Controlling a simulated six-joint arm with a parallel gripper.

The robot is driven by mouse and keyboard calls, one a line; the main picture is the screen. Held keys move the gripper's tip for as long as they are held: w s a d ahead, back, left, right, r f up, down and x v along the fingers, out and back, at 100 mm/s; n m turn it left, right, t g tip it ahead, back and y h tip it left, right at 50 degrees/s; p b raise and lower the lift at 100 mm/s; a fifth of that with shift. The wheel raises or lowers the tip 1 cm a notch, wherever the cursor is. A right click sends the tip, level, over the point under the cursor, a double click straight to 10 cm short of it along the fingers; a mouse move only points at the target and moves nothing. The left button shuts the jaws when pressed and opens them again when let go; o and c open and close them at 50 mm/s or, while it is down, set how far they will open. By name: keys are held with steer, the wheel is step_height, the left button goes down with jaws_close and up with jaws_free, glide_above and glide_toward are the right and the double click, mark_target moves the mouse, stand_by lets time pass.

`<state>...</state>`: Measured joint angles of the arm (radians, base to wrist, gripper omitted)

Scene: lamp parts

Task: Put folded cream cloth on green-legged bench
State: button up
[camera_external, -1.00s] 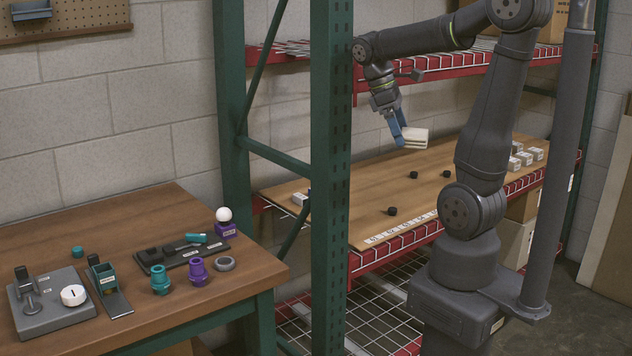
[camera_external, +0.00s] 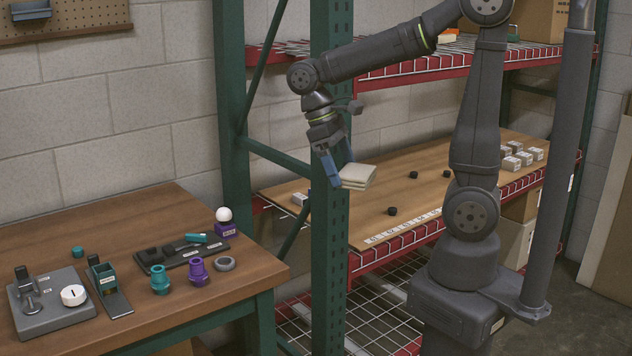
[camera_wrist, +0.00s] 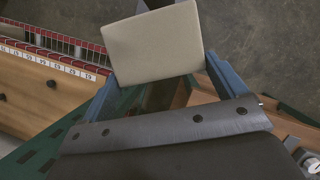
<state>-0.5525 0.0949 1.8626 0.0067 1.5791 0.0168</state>
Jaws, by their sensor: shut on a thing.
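The folded cream cloth (camera_external: 358,176) is held at the tips of my gripper (camera_external: 338,180), in front of the green shelf post. It is a flat, layered square, roughly level and clear of any surface. In the wrist view the cloth (camera_wrist: 155,45) lies between the two blue fingers of my gripper (camera_wrist: 165,75), which are shut on it. The green-legged bench (camera_external: 255,272) stands at the lower left with a brown wooden top. The cloth is to the right of the bench and higher than its top.
The bench holds a grey fixture (camera_external: 50,305), a black tray (camera_external: 180,252), teal and purple fittings (camera_external: 198,272), a grey ring (camera_external: 224,263) and a white ball on a purple block (camera_external: 225,222). Its back left is clear. A green post (camera_external: 330,120) stands between shelf and bench.

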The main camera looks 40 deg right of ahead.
steer(key=w+a+f+m+t+y, duration=0.1)
steer(key=w+a+f+m+y, duration=0.1)
steer(key=w+a+m, duration=0.85)
steer(key=w+a+f+m+t+y, duration=0.2)
steer(key=w+a+m+y, duration=0.3)
steer(key=w, duration=1)
steer(key=w+a+f+m+t, duration=0.1)
steer(key=w+a+m, duration=0.5)
steer(key=w+m, duration=0.45)
steer(key=m+t+h, duration=0.1)
steer(key=m+t, duration=0.2)
steer(key=m, duration=0.4)
glide_above(112, 239)
steer(key=s+d, duration=0.1)
step_height(112, 239, down, 13)
steer(key=shift+r, duration=0.2)
steer(key=shift+s+f, duration=0.1)
steer(key=shift+f, duration=1.9)
steer(key=shift+f, duration=0.15)
steer(key=o, duration=0.8)
